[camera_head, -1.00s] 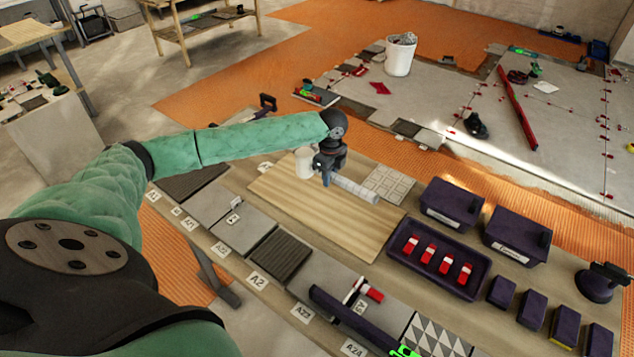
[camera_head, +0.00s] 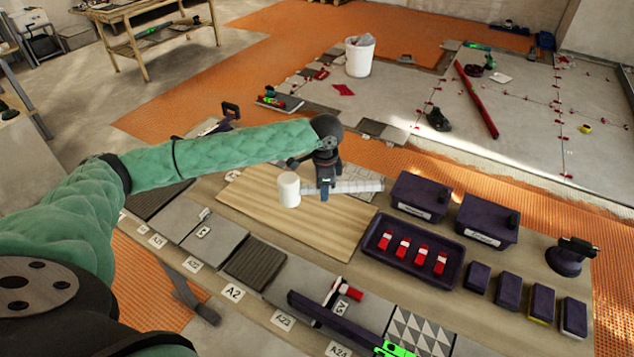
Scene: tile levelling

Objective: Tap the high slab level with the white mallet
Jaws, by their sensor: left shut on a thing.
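My left gripper (camera_head: 325,190) is shut on the handle of the white mallet. The mallet's white cylindrical head (camera_head: 288,190) is left of the fingers, and its pale grey handle (camera_head: 360,186) sticks out to the right. The mallet is held over the far part of a wooden board (camera_head: 290,221). A row of slabs runs along the bench's near side: grey slabs (camera_head: 213,241), a dark ribbed slab (camera_head: 255,262) and a triangle-patterned slab (camera_head: 420,332). I cannot tell which slab stands high. My right gripper is not in view.
A dark bar with a bright green end (camera_head: 396,349) lies across the near slabs, beside a red-and-white tool (camera_head: 346,290). A dark tray (camera_head: 371,253) holds red-and-white pieces. Two dark bins (camera_head: 421,196) (camera_head: 487,220) and several small dark blocks (camera_head: 509,292) stand at the right.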

